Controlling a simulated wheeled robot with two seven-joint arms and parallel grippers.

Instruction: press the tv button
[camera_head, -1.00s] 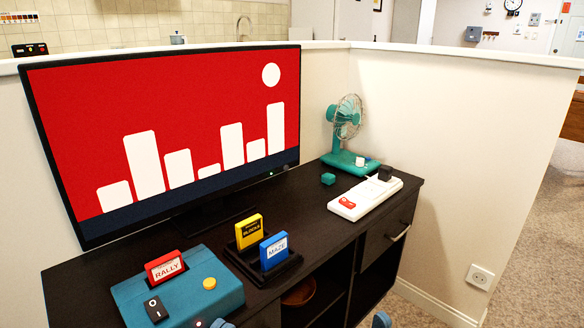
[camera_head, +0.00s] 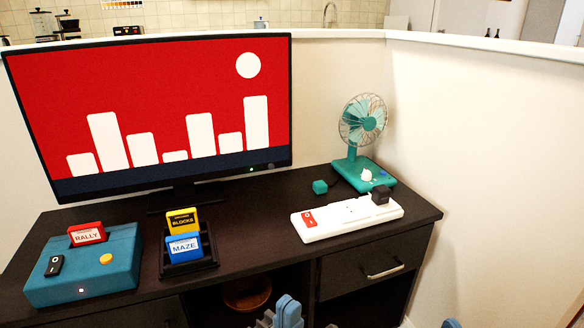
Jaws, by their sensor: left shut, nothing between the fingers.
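The TV (camera_head: 160,110) stands at the back left of the dark desk, its screen lit red with white bars and a white circle. A small dark button (camera_head: 271,166) sits on the lower right of its frame, beside a small green light (camera_head: 251,169). My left gripper (camera_head: 285,308) shows at the bottom edge, in front of the desk and well below the button, shut and empty. Its lower part is cut off. Only a small blue tip of my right gripper (camera_head: 450,323) shows at the bottom edge, too little to tell its state.
A teal console (camera_head: 115,275) with a red RALLY cartridge (camera_head: 87,234) stands at left. A black holder (camera_head: 200,266) carries yellow and blue cartridges. Bare desk lies between holder and strip.

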